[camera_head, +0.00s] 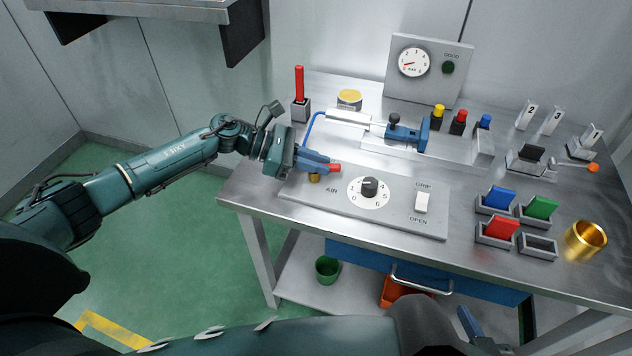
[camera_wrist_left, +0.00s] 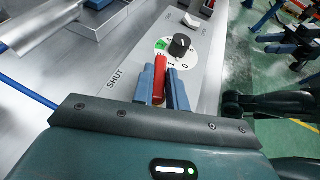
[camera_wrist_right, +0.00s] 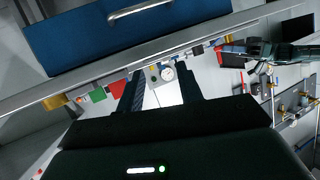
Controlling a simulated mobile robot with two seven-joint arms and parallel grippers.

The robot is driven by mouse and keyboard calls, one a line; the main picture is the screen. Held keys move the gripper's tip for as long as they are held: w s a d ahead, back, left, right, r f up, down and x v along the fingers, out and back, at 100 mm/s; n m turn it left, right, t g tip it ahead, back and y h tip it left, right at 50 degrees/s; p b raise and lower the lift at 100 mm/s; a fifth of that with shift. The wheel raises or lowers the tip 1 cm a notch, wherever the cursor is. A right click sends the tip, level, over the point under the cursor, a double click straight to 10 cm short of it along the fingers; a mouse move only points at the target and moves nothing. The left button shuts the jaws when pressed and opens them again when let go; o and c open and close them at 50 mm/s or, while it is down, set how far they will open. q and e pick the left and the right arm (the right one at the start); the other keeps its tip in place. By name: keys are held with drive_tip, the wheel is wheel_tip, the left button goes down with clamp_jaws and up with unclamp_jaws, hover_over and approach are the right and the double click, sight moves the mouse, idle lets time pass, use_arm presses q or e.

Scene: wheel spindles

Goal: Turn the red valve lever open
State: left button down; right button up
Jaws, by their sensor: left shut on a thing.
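The red valve lever (camera_head: 334,168) sits on a brass base (camera_head: 314,178) at the left end of the control panel, beside the word AIR. Its red tip points right, toward the dial. My left gripper (camera_head: 318,163) is shut on the lever and hides most of it. In the left wrist view the lever (camera_wrist_left: 160,78) lies between the two blue fingers (camera_wrist_left: 160,90), and the word SHUT shows on the panel to the left. In the right wrist view my right gripper (camera_wrist_right: 161,88) is open and empty, below the table's front edge near the drawer.
The dial (camera_head: 369,188) and white switch (camera_head: 421,202) are on the same panel. A blue clamp (camera_head: 408,132) and cylinder stand behind it. An upright red rod (camera_head: 299,85) is at the back left. Colored cards and a brass cup (camera_head: 585,240) are at right.

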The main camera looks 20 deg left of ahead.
use_arm(q)
drive_tip(key=shift+w+f+m+g+b, duration=0.1)
drive_tip(key=shift+f+m+g+b, duration=0.35)
drive_tip(key=shift+b, duration=0.4)
drive_tip(key=shift+m+g+b, duration=0.35)
drive_tip(key=shift+b, duration=0.45)
drive_tip(key=g+b, duration=0.1)
drive_tip(key=b, duration=0.1)
drive_tip(key=m+g+b, duration=0.1)
drive_tip(key=b, duration=0.1)
drive_tip(key=shift+r+m+h, duration=0.3)
drive_tip(key=shift+r+g+b, duration=0.2)
drive_tip(key=shift+g+b, duration=0.1)
drive_tip(key=shift+b, duration=0.1)
use_arm(e)
wheel_tip(320, 180, down, 7)
drive_tip(key=a+n, duration=0.1)
drive_tip(key=n, duration=0.2)
drive_tip(key=shift+w+a+y, duration=0.3)
drive_tip(key=shift+w+a, duration=0.05)
drive_tip(key=shift+w, duration=0.1)
use_arm(q)
drive_tip(key=shift+s+d, duration=0.1)
drive_tip(key=shift+s, duration=0.1)
drive_tip(key=c, duration=1.4)
unclamp_jaws()
